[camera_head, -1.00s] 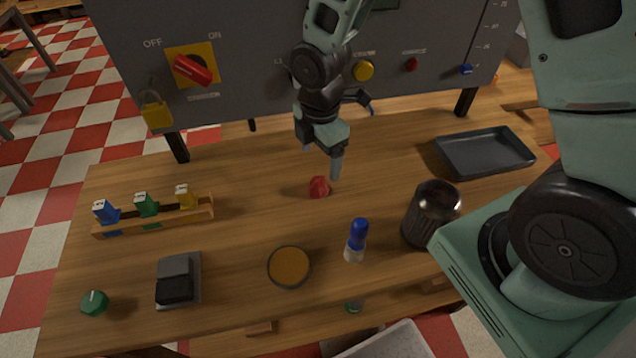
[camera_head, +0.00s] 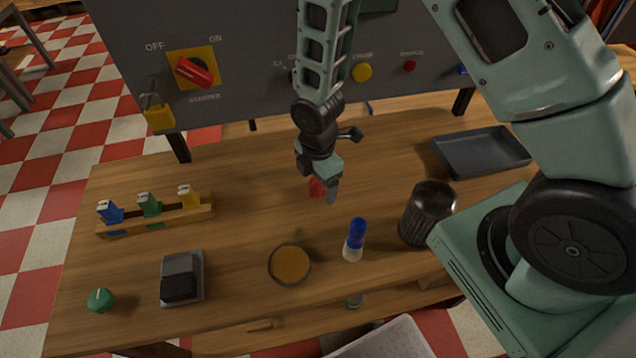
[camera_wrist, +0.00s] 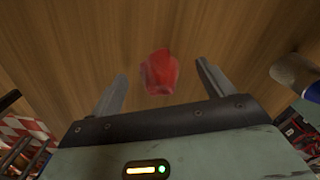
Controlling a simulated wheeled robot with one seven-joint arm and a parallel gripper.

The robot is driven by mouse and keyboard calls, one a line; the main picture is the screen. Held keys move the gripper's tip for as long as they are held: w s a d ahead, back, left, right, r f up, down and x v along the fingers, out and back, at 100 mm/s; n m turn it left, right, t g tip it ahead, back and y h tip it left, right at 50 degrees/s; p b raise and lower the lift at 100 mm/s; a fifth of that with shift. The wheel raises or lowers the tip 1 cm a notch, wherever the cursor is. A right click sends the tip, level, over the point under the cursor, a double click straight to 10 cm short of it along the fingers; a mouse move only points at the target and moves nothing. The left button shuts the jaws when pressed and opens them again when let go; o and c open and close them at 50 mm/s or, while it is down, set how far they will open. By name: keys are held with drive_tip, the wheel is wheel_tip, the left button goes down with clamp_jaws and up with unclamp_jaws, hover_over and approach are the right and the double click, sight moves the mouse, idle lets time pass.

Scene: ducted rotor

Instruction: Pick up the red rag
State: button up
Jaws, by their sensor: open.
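The red rag (camera_head: 316,187) is a small crumpled bundle on the wooden table, near its middle. In the wrist view the red rag (camera_wrist: 160,73) lies on the wood, ahead of and between the two spread fingers. My gripper (camera_head: 322,192) is above and around the rag's spot, pointing down, and partly hides it in the head view. In the wrist view my gripper (camera_wrist: 160,88) is open, with a gap on each side of the rag. I cannot tell how high the fingertips are above the table.
A blue-capped bottle (camera_head: 355,240), a dark canister (camera_head: 428,212) and an orange-topped round dish (camera_head: 290,264) stand in front. A black tray (camera_head: 482,152) is at right. A rack with coloured tags (camera_head: 155,215) is at left. A grey control panel (camera_head: 240,60) rises behind.

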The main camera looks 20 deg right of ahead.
drive_tip(key=c, duration=1.1)
wheel_tip(320, 180, up, 10)
drive_tip(key=shift+b, duration=0.6)
drive_tip(key=shift+o, duration=0.7)
